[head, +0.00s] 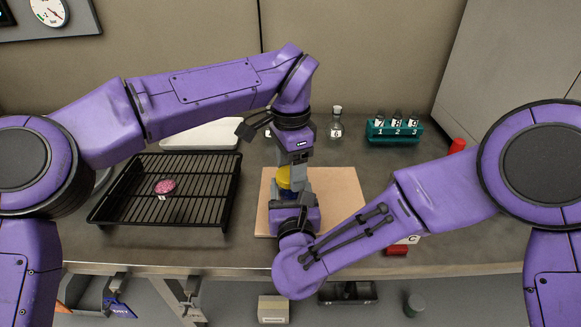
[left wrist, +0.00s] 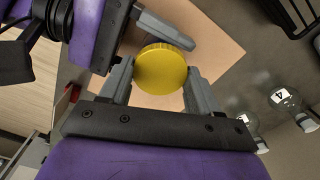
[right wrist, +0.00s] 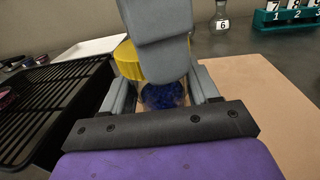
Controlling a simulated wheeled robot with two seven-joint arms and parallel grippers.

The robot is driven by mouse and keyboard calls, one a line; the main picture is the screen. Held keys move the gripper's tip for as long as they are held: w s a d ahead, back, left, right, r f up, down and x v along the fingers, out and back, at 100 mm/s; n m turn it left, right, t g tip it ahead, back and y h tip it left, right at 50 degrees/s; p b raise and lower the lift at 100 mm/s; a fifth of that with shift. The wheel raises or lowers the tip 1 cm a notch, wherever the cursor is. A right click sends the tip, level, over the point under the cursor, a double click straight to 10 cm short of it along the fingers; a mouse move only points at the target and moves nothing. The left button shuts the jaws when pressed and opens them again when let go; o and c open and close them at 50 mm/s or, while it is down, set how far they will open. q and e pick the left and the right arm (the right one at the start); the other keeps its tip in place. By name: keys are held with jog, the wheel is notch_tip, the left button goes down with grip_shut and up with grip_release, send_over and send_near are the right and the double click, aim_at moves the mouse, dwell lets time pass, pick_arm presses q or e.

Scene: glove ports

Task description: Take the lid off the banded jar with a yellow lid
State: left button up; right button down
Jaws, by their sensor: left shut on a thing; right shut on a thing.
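The jar has a yellow lid (head: 284,178) and a clear body with dark blue in it (right wrist: 164,95). It is over the tan board (head: 340,183). My left gripper (head: 297,165) comes from above, shut on the lid, which shows between its fingers in the left wrist view (left wrist: 160,70). In the right wrist view my left fingers cover part of the lid (right wrist: 130,62). I cannot tell whether there is a gap between lid and body.
A black wire rack (head: 200,205) with a pink dish (head: 164,186) stands left. A pale tray (head: 203,134) is behind it. A flask marked 6 (head: 336,126) and a teal tube rack (head: 394,133) stand behind right. The board's right side is bare.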

pick_arm(q)
jog(key=shift+r, duration=0.15)
jog(key=shift+r, duration=0.95)
jog(key=shift+r, duration=2.05)
pick_arm(e)
jog(key=shift+c, duration=0.9)
grip_release()
